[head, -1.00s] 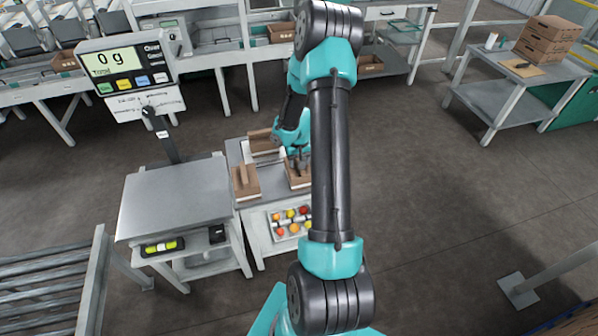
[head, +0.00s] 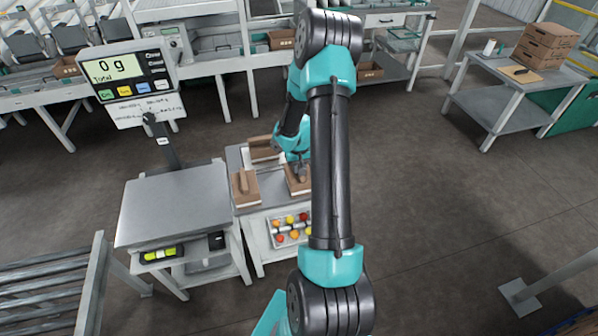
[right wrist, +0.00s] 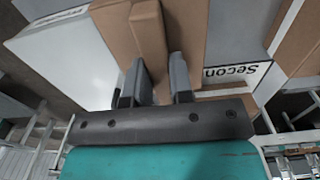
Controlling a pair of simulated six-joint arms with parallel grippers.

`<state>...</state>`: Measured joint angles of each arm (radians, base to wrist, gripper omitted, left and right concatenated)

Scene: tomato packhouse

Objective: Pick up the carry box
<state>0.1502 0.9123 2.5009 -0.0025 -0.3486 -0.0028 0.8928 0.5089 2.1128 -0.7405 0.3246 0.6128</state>
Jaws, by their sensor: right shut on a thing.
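A brown cardboard carry box (head: 291,186) with an upright middle handle stands on the small white table, at its right side. My right gripper (head: 301,172) is above it, partly hidden by my own arm. In the right wrist view, the two fingers of the right gripper (right wrist: 158,82) are on either side of the handle of the carry box (right wrist: 148,35) and shut on it. I cannot tell whether the box is clear of the table. My left gripper is not in view.
Another handled box (head: 246,197) stands just left, and an open box (head: 262,154) behind.

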